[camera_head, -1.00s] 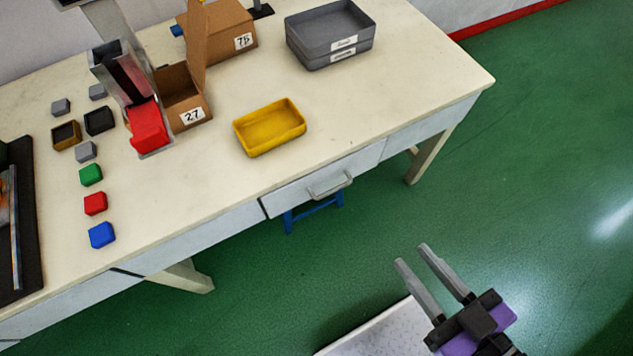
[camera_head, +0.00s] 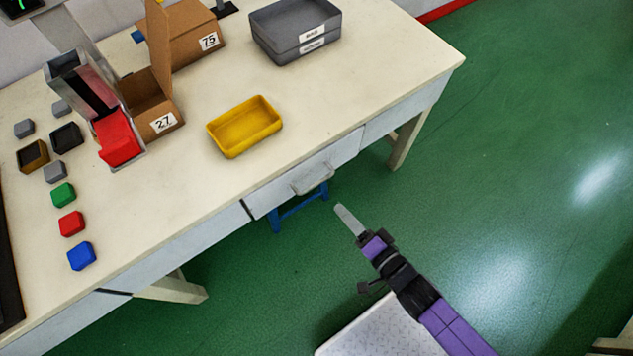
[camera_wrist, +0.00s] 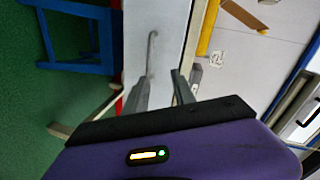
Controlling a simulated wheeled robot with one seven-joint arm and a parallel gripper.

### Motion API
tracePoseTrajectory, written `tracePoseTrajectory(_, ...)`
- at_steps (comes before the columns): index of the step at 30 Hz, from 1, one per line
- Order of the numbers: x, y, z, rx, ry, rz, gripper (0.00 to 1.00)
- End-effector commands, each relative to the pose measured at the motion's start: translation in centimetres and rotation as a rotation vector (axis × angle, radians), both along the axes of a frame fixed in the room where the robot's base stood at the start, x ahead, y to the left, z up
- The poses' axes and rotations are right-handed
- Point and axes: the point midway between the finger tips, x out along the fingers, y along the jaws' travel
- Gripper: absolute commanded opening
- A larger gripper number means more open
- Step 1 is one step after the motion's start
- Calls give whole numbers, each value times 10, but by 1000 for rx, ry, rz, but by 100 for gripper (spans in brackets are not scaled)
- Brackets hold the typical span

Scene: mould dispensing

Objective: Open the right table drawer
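The right table drawer (camera_head: 273,199) is shut, its pale front flush below the tabletop's front edge. Its grey bar handle (camera_head: 315,179) sticks out from the front. My gripper (camera_head: 343,211) is to the lower right of the handle, apart from it, its fingers pointing toward the drawer. In the head view the fingers overlap and look like one. In the wrist view my gripper (camera_wrist: 160,82) has its two fingers apart with nothing between them. The handle (camera_wrist: 151,52) shows there just beyond the fingertips, nearer the left finger's line.
A blue stool (camera_head: 300,212) stands under the table. On the table (camera_head: 350,95) are a yellow tray (camera_head: 245,128), stacked grey trays (camera_head: 295,38), cardboard boxes (camera_head: 155,105) and small coloured blocks. Green floor lies open to the right.

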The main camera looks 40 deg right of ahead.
Motion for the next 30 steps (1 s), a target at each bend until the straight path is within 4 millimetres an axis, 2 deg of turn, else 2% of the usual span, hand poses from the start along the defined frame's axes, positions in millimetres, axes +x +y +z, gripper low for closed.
tracePoseTrajectory(1,15,-2,-10,63,-5,-15,31)
tracePoseTrajectory(3,30,-3,-21,150,-8,-32,31)
tracePoseTrajectory(6,47,-5,-32,249,-10,-52,31)
tracePoseTrajectory(10,59,-6,-40,323,-10,-66,31)
tracePoseTrajectory(16,74,-6,-44,349,-12,-72,31)
tracePoseTrajectory(24,114,-7,-52,347,-13,-71,31)
tracePoseTrajectory(30,134,-6,-57,347,-12,-71,31)
